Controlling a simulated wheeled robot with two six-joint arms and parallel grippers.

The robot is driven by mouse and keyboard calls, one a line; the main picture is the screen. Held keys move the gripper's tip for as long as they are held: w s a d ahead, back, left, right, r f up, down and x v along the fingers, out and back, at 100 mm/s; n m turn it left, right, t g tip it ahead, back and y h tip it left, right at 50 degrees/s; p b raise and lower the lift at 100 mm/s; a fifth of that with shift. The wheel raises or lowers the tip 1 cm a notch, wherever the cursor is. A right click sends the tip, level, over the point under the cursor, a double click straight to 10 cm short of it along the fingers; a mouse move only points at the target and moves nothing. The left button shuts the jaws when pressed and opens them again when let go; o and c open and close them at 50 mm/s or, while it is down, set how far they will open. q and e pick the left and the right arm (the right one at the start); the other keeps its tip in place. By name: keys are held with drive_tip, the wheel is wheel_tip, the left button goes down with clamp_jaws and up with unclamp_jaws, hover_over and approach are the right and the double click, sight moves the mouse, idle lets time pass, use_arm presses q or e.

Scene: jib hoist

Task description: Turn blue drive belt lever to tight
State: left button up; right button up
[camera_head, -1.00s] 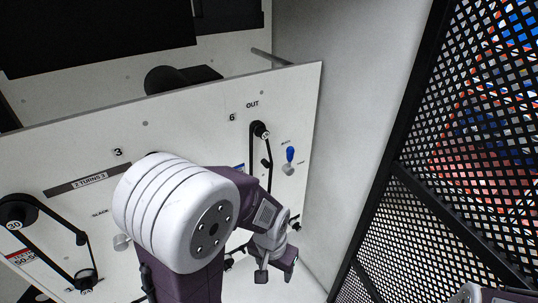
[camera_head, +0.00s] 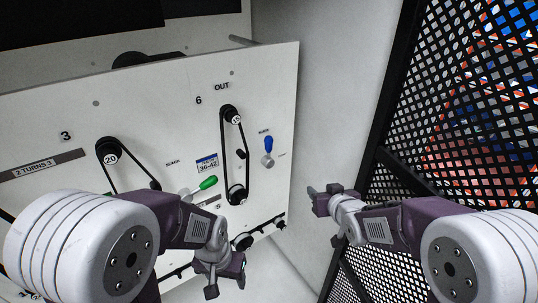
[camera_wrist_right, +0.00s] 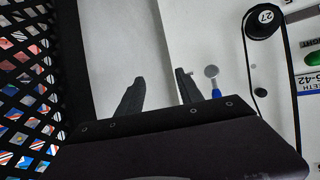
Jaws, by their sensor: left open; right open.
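The blue drive belt lever (camera_head: 268,146) is on the white panel's right part, its blue handle pointing up from a grey round pivot. It also shows in the right wrist view (camera_wrist_right: 216,93), just right of the fingers. Small labels sit above and right of it, too small to read surely. My right gripper (camera_head: 322,215) is open and empty, right of and below the lever, apart from it; its two fingers also show in the wrist view (camera_wrist_right: 160,78). My left gripper (camera_head: 227,284) is open and empty, low in front of the panel's lower edge.
A belt on two black pulleys (camera_head: 235,116) is left of the lever. A green-handled lever (camera_head: 207,183) is farther left, near another belt pulley (camera_head: 109,152). A black mesh fence (camera_head: 440,110) stands at right. Bare wall (camera_head: 320,110) lies between panel and fence.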

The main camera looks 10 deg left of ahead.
drive_tip(key=w+a+r+n+t+y+b, duration=0.2)
drive_tip(key=w+a+r+t+y+b, duration=0.15)
drive_tip(key=a, duration=0.45)
drive_tip(key=n+y, duration=0.1)
drive_tip(key=y, duration=0.1)
approach(270, 144)
drive_tip(key=p+x, duration=0.3)
drive_tip(key=x, duration=0.4)
drive_tip(key=shift+w+a+r, duration=0.1)
drive_tip(key=shift+w+a, duration=0.1)
drive_tip(key=shift+w, duration=0.1)
drive_tip(key=shift+w+a, duration=0.25)
drive_tip(key=shift+w, duration=0.2)
use_arm(q)
drive_tip(key=shift+f, duration=0.75)
use_arm(e)
clamp_jaws()
